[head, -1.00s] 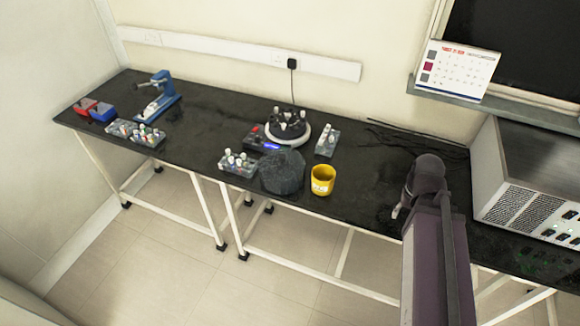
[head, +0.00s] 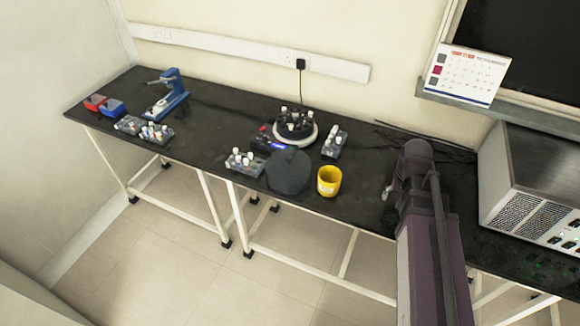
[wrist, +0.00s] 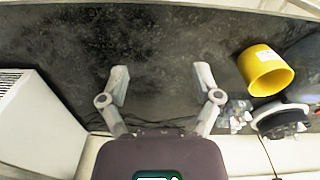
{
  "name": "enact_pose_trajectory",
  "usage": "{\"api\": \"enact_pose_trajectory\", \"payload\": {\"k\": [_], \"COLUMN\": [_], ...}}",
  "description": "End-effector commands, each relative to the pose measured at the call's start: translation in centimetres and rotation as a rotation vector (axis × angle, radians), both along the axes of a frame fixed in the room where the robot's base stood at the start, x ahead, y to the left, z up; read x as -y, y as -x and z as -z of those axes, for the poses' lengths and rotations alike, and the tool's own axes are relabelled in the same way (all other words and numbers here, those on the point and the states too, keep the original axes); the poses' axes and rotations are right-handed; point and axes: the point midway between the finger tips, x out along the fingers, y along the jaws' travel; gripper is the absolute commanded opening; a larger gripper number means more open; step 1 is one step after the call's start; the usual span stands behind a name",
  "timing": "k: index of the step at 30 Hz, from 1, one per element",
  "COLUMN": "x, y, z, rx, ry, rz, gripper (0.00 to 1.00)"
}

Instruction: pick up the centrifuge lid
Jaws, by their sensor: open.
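The centrifuge lid (head: 288,172) is a dark grey, round, domed piece lying on the black bench in front of the centrifuge (head: 295,131). In the wrist view only part of the lid (wrist: 304,68) shows at the right edge, behind the yellow cup. My gripper (wrist: 161,75) is open and empty above bare bench, with its two fingers spread wide apart. The lid lies well to the right of the fingers in the wrist view. In the head view my arm hides most of the gripper, to the right of the cup.
A yellow cup (head: 329,180) stands close to the lid, between it and my arm. Tube racks stand left of the lid (head: 245,164) and right of the centrifuge (head: 334,143). A grey metal box (head: 535,180) stands at the right. Bench between cup and arm is clear.

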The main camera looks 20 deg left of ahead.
Motion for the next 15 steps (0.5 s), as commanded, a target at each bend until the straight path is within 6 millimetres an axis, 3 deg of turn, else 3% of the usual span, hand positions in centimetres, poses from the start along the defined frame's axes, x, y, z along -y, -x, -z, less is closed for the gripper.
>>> {"api": "enact_pose_trajectory", "payload": {"k": [1, 6, 15], "x": [-1.8, -7.4, -19.0], "y": [-1.6, -5.0, -9.3], "z": [-0.6, -1.8, -3.7], "rx": [0.004, 0.023, 0.056], "ry": [0.001, 0.004, 0.003], "rz": [-0.011, -0.029, -0.06], "gripper": [0.82, 0.82, 0.82]}}
